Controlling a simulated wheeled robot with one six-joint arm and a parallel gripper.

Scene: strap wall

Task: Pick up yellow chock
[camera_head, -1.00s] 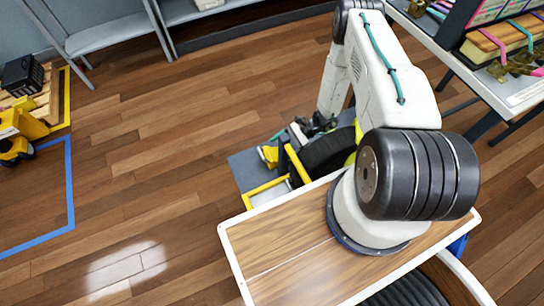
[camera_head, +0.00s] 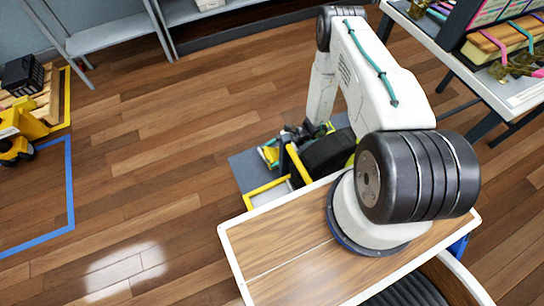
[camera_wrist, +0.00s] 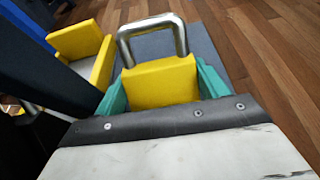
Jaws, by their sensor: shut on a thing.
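A yellow chock (camera_wrist: 160,82) with a bent metal handle is between the teal fingers of my gripper (camera_wrist: 162,88) in the wrist view. The fingers are shut on its two sides. In the head view my gripper (camera_head: 312,130) is low beside a dark wheel, and a small yellow patch shows at it. Whether the held chock touches the surface below is hard to tell.
A dark wheel (camera_head: 328,153) and a yellow frame (camera_head: 266,190) stand close to my gripper on a grey-blue mat (camera_head: 243,165). A white table (camera_head: 480,75) with straps is at the upper right. The wooden floor at left is mostly clear.

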